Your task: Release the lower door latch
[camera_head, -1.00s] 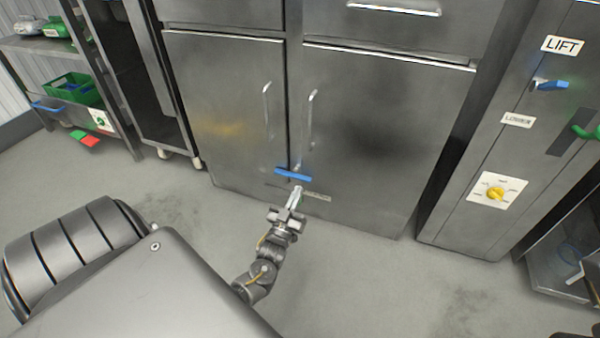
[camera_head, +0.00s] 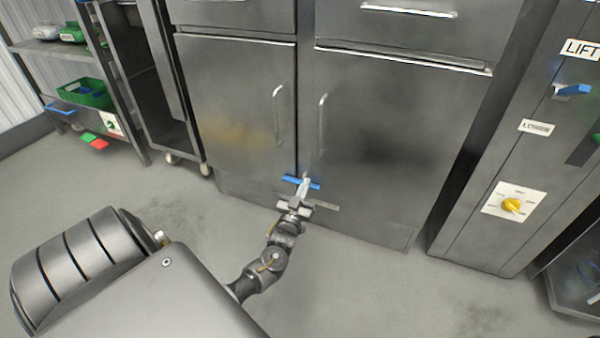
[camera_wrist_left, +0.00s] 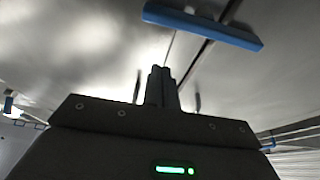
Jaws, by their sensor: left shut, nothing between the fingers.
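The lower door latch (camera_head: 315,186) is a blue bar low on the steel cabinet, lying across the seam between the left door (camera_head: 235,110) and the right door (camera_head: 390,150). It also shows at the top of the left wrist view as a blue bar (camera_wrist_left: 202,24). My left gripper (camera_head: 304,182) is shut and empty. In the head view its fingertips overlap the middle of the latch; I cannot tell whether they touch it. In the left wrist view the closed fingers (camera_wrist_left: 161,84) point toward the seam, below the bar. My right gripper is not in view.
Two vertical door handles (camera_head: 321,122) flank the seam above the latch. A panel with a LIFT label, a blue lever (camera_head: 571,90) and a yellow knob (camera_head: 511,205) stands at the right. A shelf with a green crate (camera_head: 88,94) is at the left. Grey floor lies open in front.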

